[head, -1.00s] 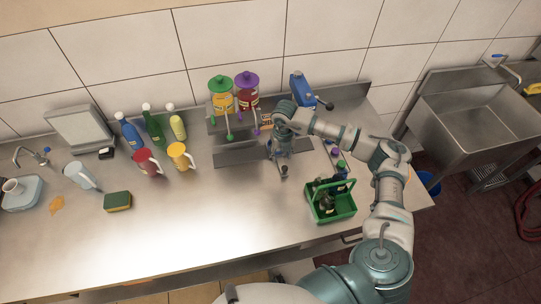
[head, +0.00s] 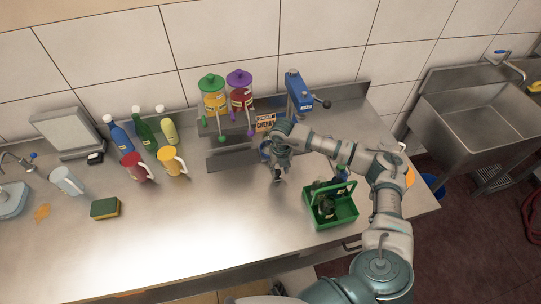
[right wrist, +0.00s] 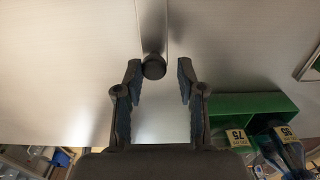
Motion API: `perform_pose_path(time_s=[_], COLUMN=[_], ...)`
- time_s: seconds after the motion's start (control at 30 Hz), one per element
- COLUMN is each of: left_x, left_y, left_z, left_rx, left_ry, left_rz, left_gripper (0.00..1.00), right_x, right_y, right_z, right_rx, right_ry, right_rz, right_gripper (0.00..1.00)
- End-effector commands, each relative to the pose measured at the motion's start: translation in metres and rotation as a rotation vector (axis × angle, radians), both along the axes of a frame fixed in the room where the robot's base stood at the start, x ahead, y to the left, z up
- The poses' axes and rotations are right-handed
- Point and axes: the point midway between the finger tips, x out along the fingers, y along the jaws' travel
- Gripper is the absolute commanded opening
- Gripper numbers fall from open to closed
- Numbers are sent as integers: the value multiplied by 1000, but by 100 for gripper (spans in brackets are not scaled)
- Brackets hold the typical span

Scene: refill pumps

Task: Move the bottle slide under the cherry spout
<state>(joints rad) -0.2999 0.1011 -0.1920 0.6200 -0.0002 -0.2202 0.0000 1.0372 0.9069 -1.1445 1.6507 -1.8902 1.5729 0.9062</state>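Two dispensers stand at the back of the steel counter, one yellow with a green lid (head: 212,95) and one red with a purple lid (head: 240,92), each with a hanging spout. A small sign reading CHERRY (head: 265,123) stands beside the red one. A dark steel plate (head: 228,161), apparently part of the bottle slide, lies in front of them. My right gripper (head: 277,172) is at the plate's right end, pointing down. In the right wrist view its fingers are apart, and a dark round knob (right wrist: 153,67) shows near the fingertips, with a gap at the right finger. My left gripper is out of view.
A green carrier (head: 331,218) with dark bottles stands just right of my right gripper. A blue pump unit (head: 299,92) with a lever is behind it. Red (head: 133,168) and yellow (head: 171,163) jugs are to the left. The counter's front middle is clear.

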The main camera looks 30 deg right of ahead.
Motion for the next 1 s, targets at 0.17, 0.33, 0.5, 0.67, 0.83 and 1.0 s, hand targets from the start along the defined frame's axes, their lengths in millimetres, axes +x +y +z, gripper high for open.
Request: perform_pose_path(time_s=[0.17, 0.33, 0.5, 0.67, 0.83, 1.0], left_x=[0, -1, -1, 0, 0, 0], left_y=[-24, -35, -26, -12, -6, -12], left_z=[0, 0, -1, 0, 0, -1], left_rx=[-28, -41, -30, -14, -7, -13], left_ry=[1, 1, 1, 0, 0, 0], left_rz=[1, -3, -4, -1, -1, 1], left_gripper=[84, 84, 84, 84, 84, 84], right_x=[0, 0, 0, 2, 5, 8], right_y=[1, 8, 14, 23, 33, 46], right_z=[-1, 0, 0, 0, -1, -1], right_rx=[-6, -11, -15, -10, -6, -5], right_ry=[2, 4, 5, 5, 6, 6], right_rz=[-3, -1, 0, 2, 2, 1], right_gripper=[5, 5, 5, 5, 5, 5])
